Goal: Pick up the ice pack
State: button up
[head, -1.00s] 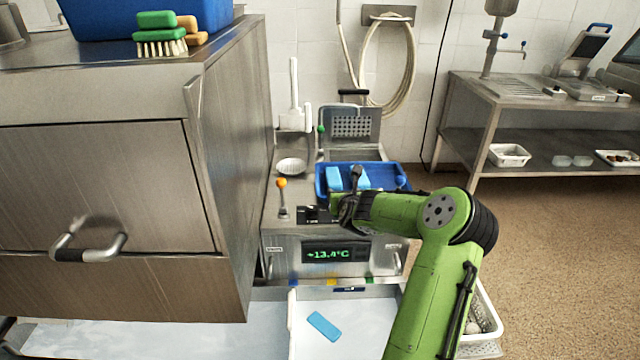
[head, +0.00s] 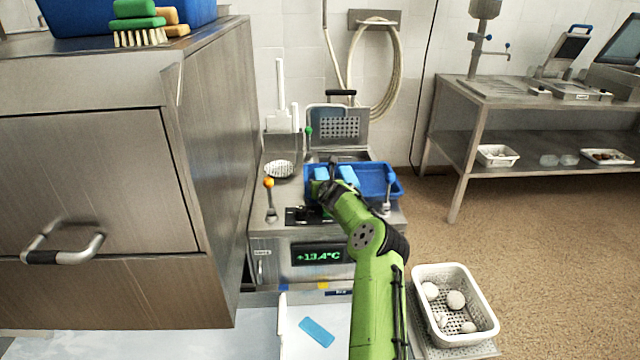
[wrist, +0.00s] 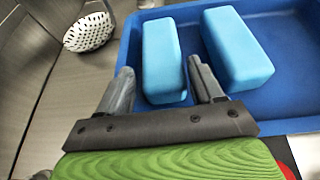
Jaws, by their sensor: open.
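Two light-blue ice packs lie in a blue tray (head: 394,183) on the steel counter. In the wrist view, the left ice pack (wrist: 163,60) is just ahead of my gripper (wrist: 160,82), and the right ice pack (wrist: 238,48) lies beyond the right finger. My gripper is open and empty, with its fingers at the near end of the left pack; I cannot tell if they touch it. In the head view, the gripper (head: 326,170) partly hides the left pack, while the right pack (head: 348,175) shows beside it. Another flat blue pack (head: 317,331) lies on the white surface below.
A perforated ladle (head: 278,169) lies left of the tray, also in the wrist view (wrist: 90,32). An orange-knobbed lever (head: 269,196) stands at the counter's front left. A tall steel cabinet (head: 215,140) bounds the left. A white perforated basket (head: 482,338) with white balls stands lower right.

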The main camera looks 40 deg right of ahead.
jog(key=shift+s, duration=0.25)
jog(key=shift+c, duration=0.5)
jog(key=c, duration=0.9)
jog(key=shift+w+r, duration=0.1)
jog(key=shift+r, duration=0.05)
jog(key=shift+r, duration=0.1)
